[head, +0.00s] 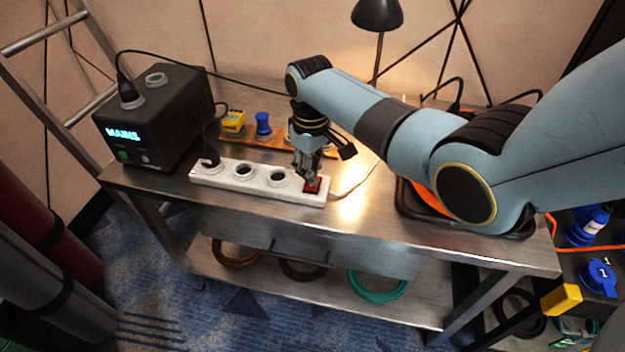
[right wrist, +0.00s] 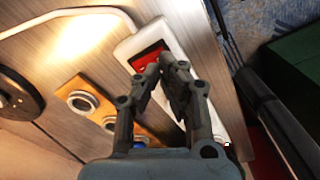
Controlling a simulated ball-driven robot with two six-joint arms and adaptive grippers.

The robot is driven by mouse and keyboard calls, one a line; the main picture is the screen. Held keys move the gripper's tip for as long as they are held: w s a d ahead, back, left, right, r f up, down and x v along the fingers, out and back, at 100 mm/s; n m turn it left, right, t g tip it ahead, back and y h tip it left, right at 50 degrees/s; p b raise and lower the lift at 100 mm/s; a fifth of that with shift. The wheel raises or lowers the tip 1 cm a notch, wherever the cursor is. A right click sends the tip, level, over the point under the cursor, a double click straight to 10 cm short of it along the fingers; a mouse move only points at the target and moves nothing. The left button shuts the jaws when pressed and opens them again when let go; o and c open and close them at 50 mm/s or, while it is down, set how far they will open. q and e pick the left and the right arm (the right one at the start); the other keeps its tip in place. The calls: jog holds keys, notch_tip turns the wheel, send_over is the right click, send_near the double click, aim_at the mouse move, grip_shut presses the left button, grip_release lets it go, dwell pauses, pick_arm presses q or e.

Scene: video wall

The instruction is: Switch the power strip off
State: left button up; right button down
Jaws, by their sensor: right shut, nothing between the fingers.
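The white power strip (head: 225,177) lies on the steel bench, with a plug in its leftmost socket and two open sockets beside it. Its red rocker switch (head: 313,184) is at the right end. My right gripper (head: 309,182) is shut and empty, pointing down with its fingertips at the switch. In the right wrist view the fingertips (right wrist: 158,66) overlap the lower edge of the red switch (right wrist: 147,56) on the strip (right wrist: 130,48). I cannot tell whether they touch it or which way the rocker is tipped. My left gripper is not in view.
A black box (head: 170,118) with a lit "MAINS" display stands at the bench's left end. Behind the strip is an orange board (head: 275,141) with yellow and blue connectors. A lamp (head: 377,15) stands at the back. The steel bench (head: 230,222) is bare in front of the strip.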

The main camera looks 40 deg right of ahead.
aim_at(311, 185)
jog(key=shift+f+b, duration=0.8)
jog(key=shift+f, duration=0.4)
dwell(0.5)
notch_tip(311, 185, up, 7)
jog(key=p, duration=0.8)
jog(key=shift+r, duration=0.1)
dwell(0.4)
